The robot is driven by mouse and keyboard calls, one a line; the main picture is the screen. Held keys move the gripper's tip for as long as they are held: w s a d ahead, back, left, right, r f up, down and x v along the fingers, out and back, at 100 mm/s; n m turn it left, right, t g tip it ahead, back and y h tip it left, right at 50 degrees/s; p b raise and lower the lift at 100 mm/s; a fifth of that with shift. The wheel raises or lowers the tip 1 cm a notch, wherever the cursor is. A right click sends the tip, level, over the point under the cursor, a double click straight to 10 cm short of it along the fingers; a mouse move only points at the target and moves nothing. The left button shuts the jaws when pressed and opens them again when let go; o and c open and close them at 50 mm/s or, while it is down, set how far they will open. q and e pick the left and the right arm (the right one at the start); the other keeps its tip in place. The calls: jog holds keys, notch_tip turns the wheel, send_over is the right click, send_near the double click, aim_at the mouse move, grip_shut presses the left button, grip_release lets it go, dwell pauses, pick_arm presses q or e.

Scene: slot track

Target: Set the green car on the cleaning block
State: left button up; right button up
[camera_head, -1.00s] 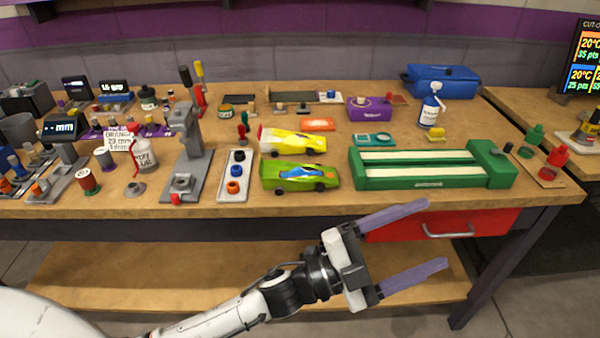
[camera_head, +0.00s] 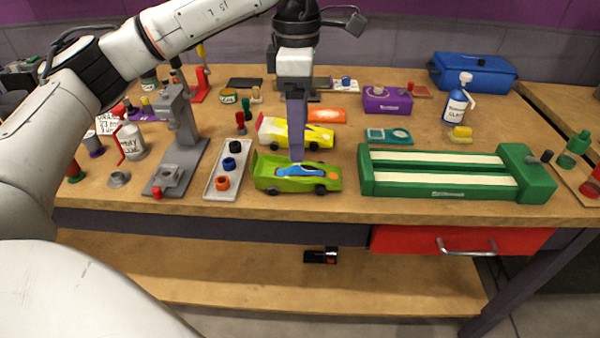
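The green car (camera_head: 270,180), with a blue and white canopy, sits on the bench in the middle, its nose to the right. To its right is a long green block (camera_head: 400,191) with two cream strips along its top and a box at its right end; I take this for the cleaning block. My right gripper is out of view.
A yellow car (camera_head: 290,134) stands just behind the green car. A grey tray (camera_head: 212,189) with coloured rings is close on its left, beside a grey press stand (camera_head: 187,165). A teal device (camera_head: 388,136) lies behind the green block. A narrow bench gap separates car and block.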

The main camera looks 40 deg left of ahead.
pick_arm(q)
send_over(298, 165)
jog(key=f, duration=0.4)
jog(key=shift+s+f, duration=0.1)
jog(key=shift+s, duration=0.25)
jog(key=f, duration=0.5)
jog(key=shift+w+f, duration=0.3)
jog(key=shift+f, duration=0.05)
jog(key=shift+r, duration=0.1)
jog(key=c, duration=1.3)
